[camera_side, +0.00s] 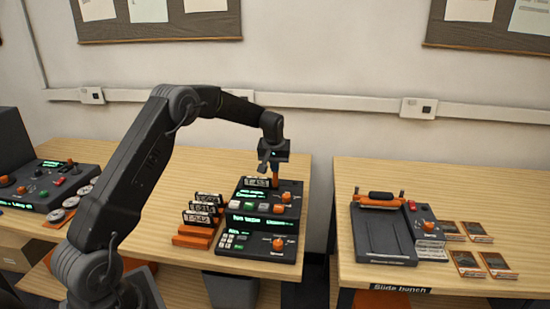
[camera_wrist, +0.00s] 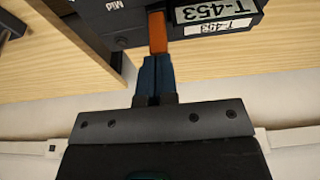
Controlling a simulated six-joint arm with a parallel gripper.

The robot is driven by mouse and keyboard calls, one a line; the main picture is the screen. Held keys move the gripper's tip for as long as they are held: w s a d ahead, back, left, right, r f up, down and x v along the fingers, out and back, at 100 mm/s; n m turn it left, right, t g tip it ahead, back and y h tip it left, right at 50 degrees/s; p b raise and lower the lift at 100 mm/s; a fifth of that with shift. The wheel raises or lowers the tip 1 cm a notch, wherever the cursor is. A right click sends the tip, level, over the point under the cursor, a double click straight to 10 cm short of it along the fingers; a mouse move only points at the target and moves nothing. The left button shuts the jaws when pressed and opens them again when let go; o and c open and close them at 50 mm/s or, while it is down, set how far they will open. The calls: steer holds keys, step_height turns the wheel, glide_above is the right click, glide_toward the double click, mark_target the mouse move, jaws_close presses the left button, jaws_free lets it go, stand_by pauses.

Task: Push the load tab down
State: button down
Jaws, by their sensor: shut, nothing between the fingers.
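The load tab is an orange upright piece on the dark machine's edge, seen in the wrist view (camera_wrist: 157,32) and in the side view (camera_side: 275,181). The machine (camera_side: 233,240) has green displays, orange knobs and small buttons. A cartridge labelled T-453 (camera_wrist: 218,12) sits in it, close beside the tab. My gripper (camera_wrist: 157,60) is shut and empty, its blue fingertips in line with the tab at its end. In the side view my gripper (camera_side: 273,168) is above the tab. I cannot tell whether the fingertips touch it.
An orange rack (camera_side: 194,240) with several labelled cartridges stands left of the machine. More control gear (camera_side: 60,185) is at the far left. A second table on the right, across a gap, holds a dark slide device (camera_side: 385,240) and several orange-edged slides (camera_side: 467,262).

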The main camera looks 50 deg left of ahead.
steer(key=shift+f, duration=0.1)
steer(key=shift+f, duration=1.8)
step_height(320, 180, up, 5)
step_height(320, 180, up, 9)
glide_above(275, 187)
steer(key=s+d, duration=0.2)
